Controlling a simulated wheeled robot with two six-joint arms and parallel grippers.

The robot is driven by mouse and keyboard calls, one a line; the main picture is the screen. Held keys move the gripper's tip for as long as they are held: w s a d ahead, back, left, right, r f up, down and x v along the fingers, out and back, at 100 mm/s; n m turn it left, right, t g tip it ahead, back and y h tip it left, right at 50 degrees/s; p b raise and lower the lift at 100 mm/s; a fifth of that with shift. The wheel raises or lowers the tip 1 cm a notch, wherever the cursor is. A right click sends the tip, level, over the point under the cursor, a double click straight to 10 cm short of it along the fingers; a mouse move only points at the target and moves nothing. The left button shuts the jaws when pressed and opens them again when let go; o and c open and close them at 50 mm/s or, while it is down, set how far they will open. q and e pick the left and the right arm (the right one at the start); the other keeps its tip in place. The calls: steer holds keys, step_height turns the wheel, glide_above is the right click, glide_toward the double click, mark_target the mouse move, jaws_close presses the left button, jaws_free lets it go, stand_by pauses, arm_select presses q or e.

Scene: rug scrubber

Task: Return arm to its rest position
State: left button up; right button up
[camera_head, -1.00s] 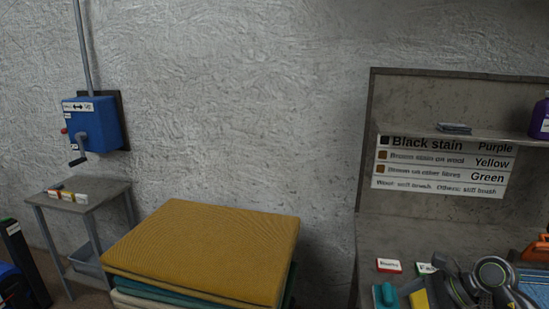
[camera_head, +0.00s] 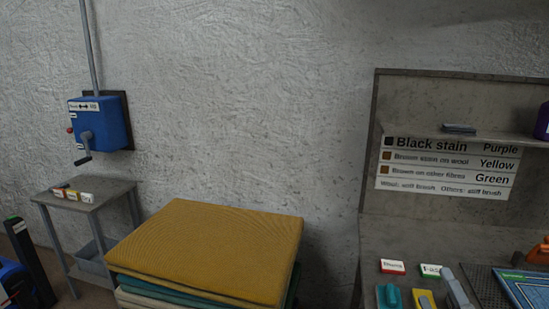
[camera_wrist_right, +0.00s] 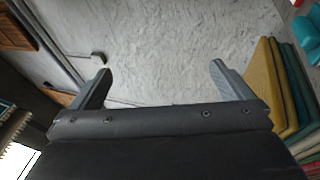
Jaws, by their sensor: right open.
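My right gripper (camera_wrist_right: 161,80) shows in the right wrist view with its two grey fingers spread wide. Nothing is between the fingers; the textured wall (camera_wrist_right: 170,40) shows behind the gap. In the head view, a grey elongated shape (camera_head: 456,288) stands at the bottom right beside the yellow block; I cannot tell whether it is part of my right arm. My left gripper is in neither view.
A pile of mats, mustard one on top (camera_head: 205,250), stands at the bottom centre. A shelved workbench (camera_head: 400,240) is on the right, with a teal block (camera_head: 389,296) and a yellow block (camera_head: 424,300). A small table (camera_head: 85,195) stands left, below a blue crank box (camera_head: 100,125).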

steer(key=s+d+f+m+g+h, duration=0.55)
steer(key=f+m+h, duration=0.2)
steer(key=m, duration=0.35)
steer(key=s+a+f+m+g+y, duration=0.2)
steer(key=s+a+f+m+g, duration=0.35)
steer(key=s, duration=0.55)
steer(key=s+a+f+m+g+y, duration=0.2)
steer(key=s+f+m+g+y, duration=0.1)
steer(key=s+f+g, duration=0.55)
step_height(320, 180, down, 25)
steer(key=s+d, duration=0.2)
steer(key=s+a+f, duration=0.1)
steer(key=s+f, duration=1.4)
steer(key=f, duration=0.1)
steer(key=shift+a+f+g, duration=0.15)
steer(key=shift+f+g, duration=0.15)
steer(key=shift+g, duration=0.15)
